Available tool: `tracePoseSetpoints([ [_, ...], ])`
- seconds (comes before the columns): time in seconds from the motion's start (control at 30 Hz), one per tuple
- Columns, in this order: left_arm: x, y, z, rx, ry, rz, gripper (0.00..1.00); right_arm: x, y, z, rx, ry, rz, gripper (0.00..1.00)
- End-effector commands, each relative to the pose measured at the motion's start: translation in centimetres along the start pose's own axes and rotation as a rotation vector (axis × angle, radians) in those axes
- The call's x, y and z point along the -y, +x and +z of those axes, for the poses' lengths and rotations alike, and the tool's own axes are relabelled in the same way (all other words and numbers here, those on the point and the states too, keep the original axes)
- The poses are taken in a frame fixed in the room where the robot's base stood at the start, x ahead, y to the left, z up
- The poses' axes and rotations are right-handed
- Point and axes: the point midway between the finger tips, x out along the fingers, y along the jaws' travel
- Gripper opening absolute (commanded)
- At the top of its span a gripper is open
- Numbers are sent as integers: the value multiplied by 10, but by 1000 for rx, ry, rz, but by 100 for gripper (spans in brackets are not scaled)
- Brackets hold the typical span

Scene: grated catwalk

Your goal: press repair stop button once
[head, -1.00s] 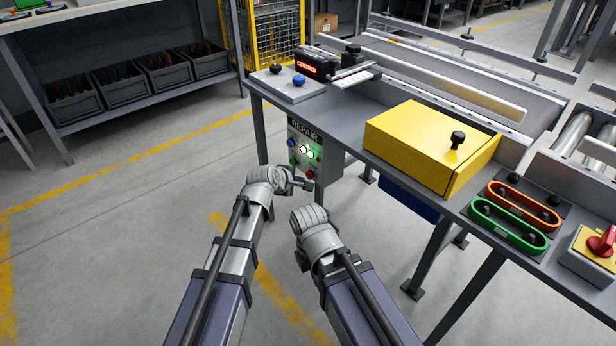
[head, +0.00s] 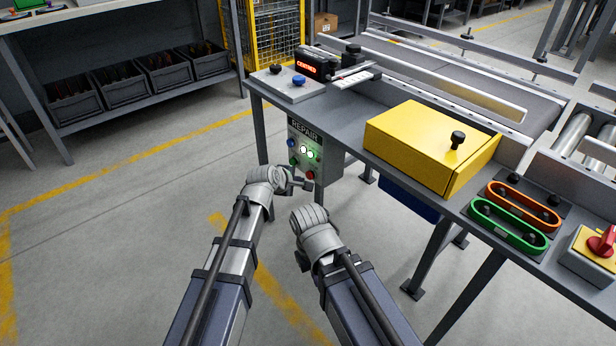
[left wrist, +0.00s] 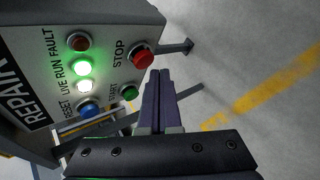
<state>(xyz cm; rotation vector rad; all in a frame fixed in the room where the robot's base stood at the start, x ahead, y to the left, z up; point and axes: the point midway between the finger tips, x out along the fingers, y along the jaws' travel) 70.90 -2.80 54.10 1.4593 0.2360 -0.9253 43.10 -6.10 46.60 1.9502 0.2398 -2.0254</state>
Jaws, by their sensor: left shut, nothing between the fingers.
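The grey repair panel (head: 301,139) hangs under the table's left end, with its lettered face toward me. Its red stop button (head: 310,175) is at the lower right of that face, and in the left wrist view the stop button (left wrist: 143,58) shows beside the word STOP. The green start button (left wrist: 130,92) and blue reset button (left wrist: 88,109) are near it. My left gripper (head: 303,185) is shut and empty, just below and left of the stop button. In the left wrist view its fingers (left wrist: 157,78) end beside the stop button; contact cannot be told. My right gripper is hidden beyond its wrist.
Two lamps, green (left wrist: 81,67) and white (left wrist: 84,86), are lit on the panel. A yellow box (head: 430,145) stands on the table above. A table leg (head: 259,130) is left of the panel. The floor around the arms is clear.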

Motion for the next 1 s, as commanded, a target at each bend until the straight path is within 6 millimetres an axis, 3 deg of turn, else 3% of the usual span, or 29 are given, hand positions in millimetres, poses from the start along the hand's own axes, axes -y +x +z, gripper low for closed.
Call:
tracePoseSetpoints([
  [1.0, -4, 6, 4, 0, 0, 0, 0, 0, 0, 0, 0, 0, 0, 0],
])
